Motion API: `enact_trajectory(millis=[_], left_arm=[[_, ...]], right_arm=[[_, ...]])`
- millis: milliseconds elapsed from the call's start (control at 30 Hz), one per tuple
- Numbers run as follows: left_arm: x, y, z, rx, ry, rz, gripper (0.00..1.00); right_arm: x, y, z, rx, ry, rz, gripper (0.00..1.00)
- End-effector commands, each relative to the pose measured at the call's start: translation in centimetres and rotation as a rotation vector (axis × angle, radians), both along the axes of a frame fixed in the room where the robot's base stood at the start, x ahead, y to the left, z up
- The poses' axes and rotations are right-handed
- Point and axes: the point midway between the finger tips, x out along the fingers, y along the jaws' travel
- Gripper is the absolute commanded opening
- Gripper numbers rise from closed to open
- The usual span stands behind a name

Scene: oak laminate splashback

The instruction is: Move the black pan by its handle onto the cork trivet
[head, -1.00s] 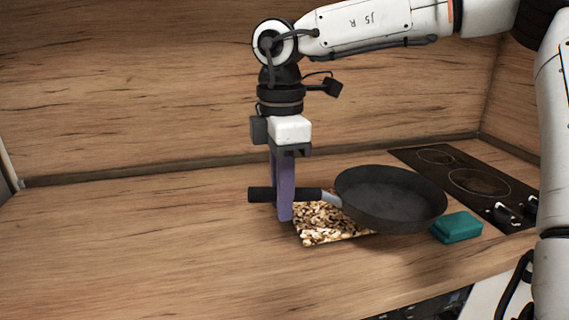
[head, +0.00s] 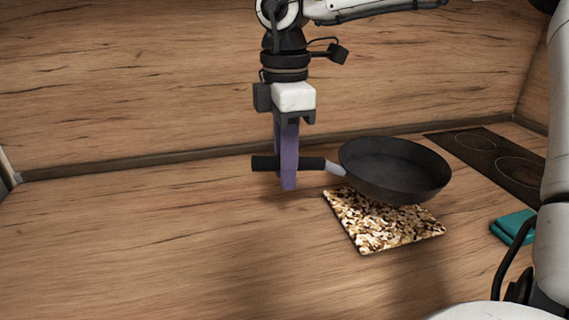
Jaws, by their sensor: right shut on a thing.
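The black pan (head: 392,170) is held up by its dark handle (head: 310,163), with its bowl to the right of my gripper. My right gripper (head: 288,180), with purple fingers, is shut on the handle. The speckled brown and cream cork trivet (head: 384,222) lies flat on the counter, in front of and below the pan in the head view. The pan's bowl overlaps the trivet's back edge in the picture. How high the pan hangs is hard to tell. My left gripper is not in view.
A black hob (head: 495,160) is set in the counter at the back right. A teal block-like item (head: 513,227) lies right of the trivet, partly behind my arm. The wooden counter (head: 170,240) is clear at the left and front. A wooden splashback (head: 150,80) stands behind.

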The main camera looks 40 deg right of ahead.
Motion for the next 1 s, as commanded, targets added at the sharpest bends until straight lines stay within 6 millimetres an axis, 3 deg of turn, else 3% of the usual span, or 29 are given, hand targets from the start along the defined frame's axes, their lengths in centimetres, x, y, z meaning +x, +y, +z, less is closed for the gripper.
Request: enact_trajectory(millis=[267, 633, 1000], left_arm=[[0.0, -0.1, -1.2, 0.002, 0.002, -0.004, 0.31], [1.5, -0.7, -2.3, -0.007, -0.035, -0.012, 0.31], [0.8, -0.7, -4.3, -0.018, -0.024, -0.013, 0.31]], right_arm=[[0.1, 0.0, -0.8, -0.013, 0.001, 0.000, 0.00], [0.1, 0.0, -4.1, -0.013, 0.001, 0.000, 0.00], [0.1, 0.0, -6.6, -0.013, 0.001, 0.000, 0.00]])
